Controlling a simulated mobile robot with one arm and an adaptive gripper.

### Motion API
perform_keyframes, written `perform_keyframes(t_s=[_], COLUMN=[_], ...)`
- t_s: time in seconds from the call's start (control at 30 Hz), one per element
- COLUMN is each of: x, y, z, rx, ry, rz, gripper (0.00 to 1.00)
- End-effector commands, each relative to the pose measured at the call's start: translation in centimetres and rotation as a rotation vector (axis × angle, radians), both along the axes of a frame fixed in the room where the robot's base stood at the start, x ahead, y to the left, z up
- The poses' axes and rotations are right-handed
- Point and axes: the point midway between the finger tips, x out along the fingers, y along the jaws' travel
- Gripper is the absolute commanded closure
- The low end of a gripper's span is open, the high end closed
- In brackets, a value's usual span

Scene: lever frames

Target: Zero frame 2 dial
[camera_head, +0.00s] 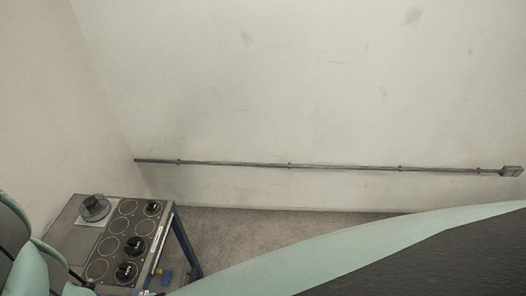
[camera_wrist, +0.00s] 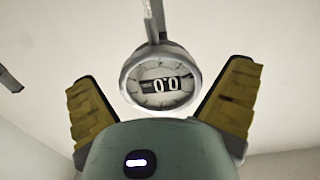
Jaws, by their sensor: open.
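My gripper (camera_wrist: 162,68) is open, with one yellow ridged finger on each side of the dial. Nothing is held, and the fingers look apart from the dial. No frame number is readable, so I cannot tell whether this is frame 2. The dial does not show in the head view.
A panel cart (camera_head: 72,243) with several black knobs and dark round discs stands at the lower left of the head view. A thin conduit (camera_head: 240,164) runs along the pale wall to a small box (camera_head: 511,171). Some grey floor (camera_head: 240,226) is clear right of the cart.

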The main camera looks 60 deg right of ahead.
Motion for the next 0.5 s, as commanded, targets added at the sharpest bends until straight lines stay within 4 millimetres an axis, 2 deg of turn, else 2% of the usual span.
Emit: perform_keyframes(t_s=[0.07, 0.5], x=[0.08, 0.02], y=[-0.10, -0.07], z=[-0.01, -0.01], rx=[0.000, -0.001], ry=[0.000, -0.001], rz=[-0.003, -0.002], gripper=[0.00, 0.46])
